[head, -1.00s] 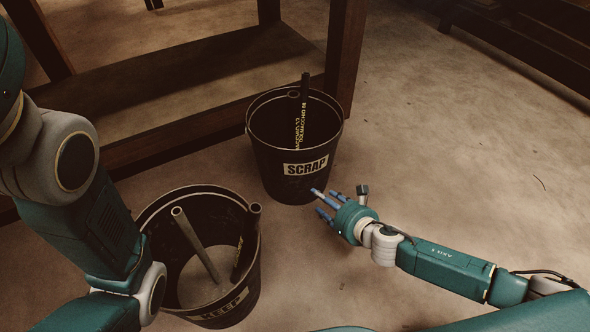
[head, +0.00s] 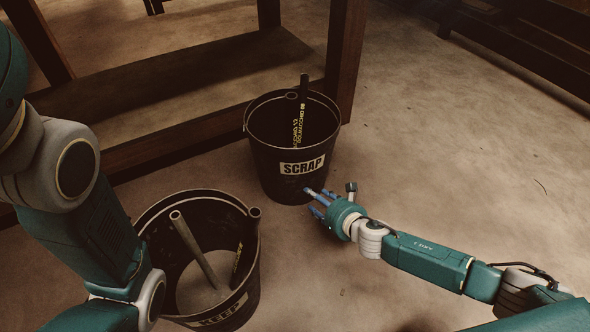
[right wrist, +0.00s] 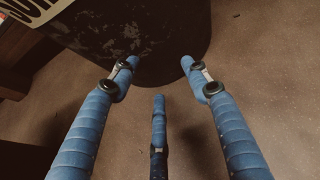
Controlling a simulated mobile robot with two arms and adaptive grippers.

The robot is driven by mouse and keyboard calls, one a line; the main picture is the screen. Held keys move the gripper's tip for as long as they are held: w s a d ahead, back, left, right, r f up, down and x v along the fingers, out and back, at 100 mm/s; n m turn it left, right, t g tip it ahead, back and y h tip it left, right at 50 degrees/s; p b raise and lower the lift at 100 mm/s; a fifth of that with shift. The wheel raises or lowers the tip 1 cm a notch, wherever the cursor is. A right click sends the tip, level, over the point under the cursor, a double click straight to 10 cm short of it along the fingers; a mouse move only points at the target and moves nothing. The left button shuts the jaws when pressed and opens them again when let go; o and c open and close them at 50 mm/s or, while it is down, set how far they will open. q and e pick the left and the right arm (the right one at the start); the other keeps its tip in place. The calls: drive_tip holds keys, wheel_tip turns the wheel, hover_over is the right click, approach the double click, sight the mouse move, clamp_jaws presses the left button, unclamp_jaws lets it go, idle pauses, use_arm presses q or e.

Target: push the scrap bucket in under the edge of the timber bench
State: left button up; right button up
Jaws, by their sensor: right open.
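The scrap bucket (head: 280,182) is a dark upright bucket with a pale SCRAP label, holding black hose pieces (head: 299,120). It stands on the floor by the front right leg (head: 346,60) of the timber bench. My right gripper (head: 313,202) is open, its blue fingers at the lower right side of the bucket. In the right wrist view the open fingers (right wrist: 158,75) point at the bucket's dark lower wall (right wrist: 130,38); I cannot tell whether they touch it. My left arm enters at left, but its gripper is not in view.
A KEEP bucket (head: 248,272) with hose pieces stands in front, at the lower left. The bench's low shelf (head: 190,90) and bottom rail (head: 165,151) lie behind both buckets. Open floor (head: 450,160) is clear to the right. Dark timber furniture (head: 520,50) stands at upper right.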

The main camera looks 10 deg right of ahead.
sight(308, 186)
drive_tip(key=shift+w+a+r, duration=0.1)
drive_tip(key=shift+w+a, duration=0.1)
drive_tip(key=shift+w, duration=0.35)
drive_tip(key=shift+w+a, duration=0.2)
drive_tip(key=shift+w, duration=0.35)
drive_tip(key=shift+w+a, duration=0.3)
drive_tip(key=shift+w, duration=0.55)
drive_tip(key=shift+w+a, duration=0.3)
drive_tip(key=shift+w, duration=0.55)
drive_tip(key=shift+w+a, duration=0.3)
drive_tip(key=shift+w, duration=0.55)
drive_tip(key=shift+s, duration=0.1)
drive_tip(key=shift+s+d+p, duration=0.2)
drive_tip(key=shift+s+p, duration=0.05)
drive_tip(key=shift+s, duration=0.3)
drive_tip(key=shift+s+d+p, duration=0.2)
drive_tip(key=shift+s, duration=0.3)
drive_tip(key=shift+s+d+p, duration=0.2)
drive_tip(key=shift+s+d, duration=0.1)
drive_tip(key=shift+s, duration=0.6)
drive_tip(key=shift+s+d+p, duration=0.2)
drive_tip(key=shift+s+d, duration=0.1)
drive_tip(key=shift+s, duration=0.55)
